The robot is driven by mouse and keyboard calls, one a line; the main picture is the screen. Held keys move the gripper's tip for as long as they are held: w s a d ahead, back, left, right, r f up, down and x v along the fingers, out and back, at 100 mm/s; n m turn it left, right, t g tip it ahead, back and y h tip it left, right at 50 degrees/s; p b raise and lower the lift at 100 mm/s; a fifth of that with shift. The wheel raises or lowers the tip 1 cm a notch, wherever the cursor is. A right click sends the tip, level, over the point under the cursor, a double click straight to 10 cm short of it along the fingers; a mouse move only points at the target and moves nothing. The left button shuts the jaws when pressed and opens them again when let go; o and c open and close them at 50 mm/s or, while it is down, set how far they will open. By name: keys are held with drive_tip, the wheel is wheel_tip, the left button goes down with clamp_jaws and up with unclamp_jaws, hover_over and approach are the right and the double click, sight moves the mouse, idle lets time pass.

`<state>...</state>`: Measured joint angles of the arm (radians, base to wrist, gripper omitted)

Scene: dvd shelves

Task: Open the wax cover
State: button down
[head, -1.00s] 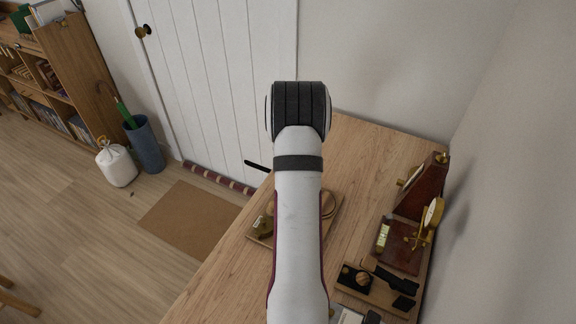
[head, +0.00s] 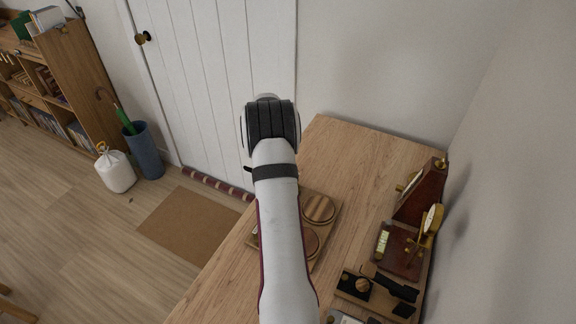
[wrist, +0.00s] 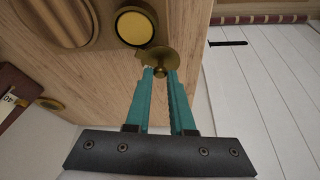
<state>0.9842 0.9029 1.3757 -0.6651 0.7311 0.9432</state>
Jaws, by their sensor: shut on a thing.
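The wax cover (wrist: 158,54) is a small round brass lid with a knob, seen in the wrist view. My gripper (wrist: 160,72) has its teal fingers shut on the knob. A round dark-rimmed tin (wrist: 134,28) with a yellow face, apparently the wax, lies just beyond and left of the cover, uncovered. The cover overlaps the tin's near edge in the picture; I cannot tell whether they touch. In the head view my arm hides the gripper, the cover and the tin.
The wooden tray (head: 331,221) carries round wooden discs (head: 319,208). Right of it on the table (head: 352,150) stand a dark wooden stand with brass parts (head: 421,193) and a small tray of black items (head: 369,292). The table's back is clear.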

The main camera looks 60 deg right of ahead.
drive_tip(key=shift+m, duration=0.6)
drive_tip(key=c, duration=0.8)
unclamp_jaws()
drive_tip(key=shift+d, duration=0.1)
drive_tip(key=v, duration=1.5)
drive_tip(key=shift+w+r, duration=0.3)
drive_tip(key=shift+r, duration=0.1)
